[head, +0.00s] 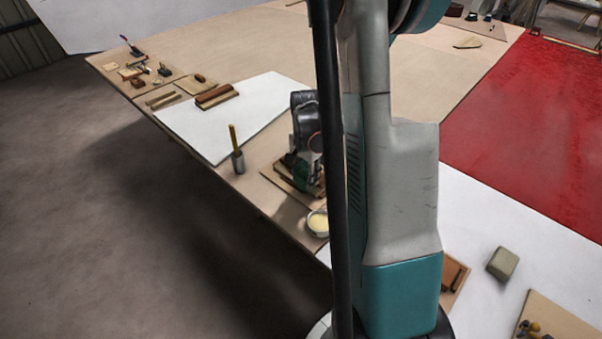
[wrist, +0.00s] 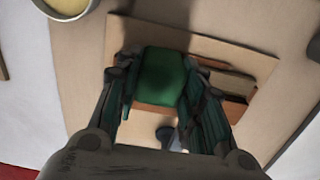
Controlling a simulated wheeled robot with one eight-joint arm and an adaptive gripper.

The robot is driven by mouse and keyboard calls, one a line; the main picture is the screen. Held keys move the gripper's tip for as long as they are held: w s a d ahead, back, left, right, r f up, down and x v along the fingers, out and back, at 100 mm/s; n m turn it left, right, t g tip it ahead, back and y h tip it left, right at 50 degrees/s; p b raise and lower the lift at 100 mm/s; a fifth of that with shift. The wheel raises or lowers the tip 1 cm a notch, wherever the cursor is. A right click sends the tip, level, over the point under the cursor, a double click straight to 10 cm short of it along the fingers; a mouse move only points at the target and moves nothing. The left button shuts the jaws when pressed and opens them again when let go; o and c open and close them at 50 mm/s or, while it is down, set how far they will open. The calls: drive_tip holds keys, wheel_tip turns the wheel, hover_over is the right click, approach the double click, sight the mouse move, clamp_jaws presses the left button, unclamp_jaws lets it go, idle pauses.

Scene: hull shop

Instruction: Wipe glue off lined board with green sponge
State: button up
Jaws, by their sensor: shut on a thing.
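My gripper (head: 304,166) is low over a tan board (head: 274,179) on the near side of the bench, left of my arm. In the wrist view my gripper (wrist: 158,84) is shut on the green sponge (wrist: 161,70), which sits between both fingers. A little green of the sponge (head: 300,181) shows below the gripper in the head view. The tan board (wrist: 135,35) lies beneath it in the wrist view, with thin brown pieces (wrist: 228,80) at the right. Whether the sponge touches the board, I cannot tell. I cannot make out lines or glue.
A bowl of pale yellow stuff (head: 318,222) stands close by the board, and it shows in the wrist view (wrist: 65,8). A cup with a yellow-handled tool (head: 238,161) stands left. A grey-green block (head: 502,263) lies at right. The bench's middle is open.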

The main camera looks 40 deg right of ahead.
drive_tip(key=shift+s+d+r, duration=0.1)
drive_tip(key=shift+s, duration=1.4)
drive_tip(key=shift+w+a+b, duration=0.15)
drive_tip(key=shift+w+b, duration=0.1)
drive_tip(key=shift+w, duration=1.45)
drive_tip(key=shift+w+a+b, duration=0.15)
drive_tip(key=shift+w+b, duration=0.05)
drive_tip(key=shift+w, duration=1.45)
wheel_tip(320, 180, up, 7)
drive_tip(key=p, duration=0.4)
